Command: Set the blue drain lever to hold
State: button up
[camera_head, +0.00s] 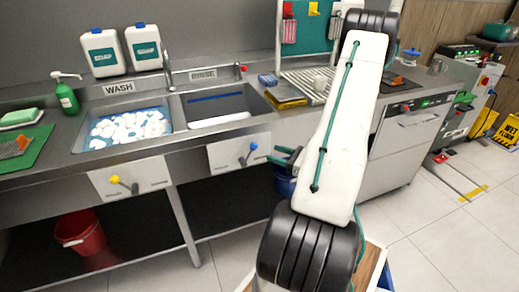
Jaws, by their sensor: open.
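The blue drain lever (249,152) sits on a white panel (226,154) on the counter front, below the rinse basin (225,109). Its blue knob is up and right on the panel. The panel's printing is too small to read. My gripper (273,156) is just right of the panel, close to the lever, with its dark teal fingers open toward it. It appears empty, and I cannot tell whether a finger touches the lever. My white arm link hides part of the gripper's base.
A yellow lever (116,180) sits on a similar panel below the wash basin (127,126), which holds suds. A blue bucket (285,182) is behind my gripper under the counter. A red bucket (80,233) stands at lower left. The floor between has free room.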

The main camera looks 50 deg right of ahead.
aim_at(249, 155)
jog(key=w, duration=0.5)
jog(key=w+a, duration=0.1)
jog(key=w, duration=0.1)
jog(key=shift+w+a, duration=0.1)
jog(key=shift+w, duration=0.1)
grip_shut()
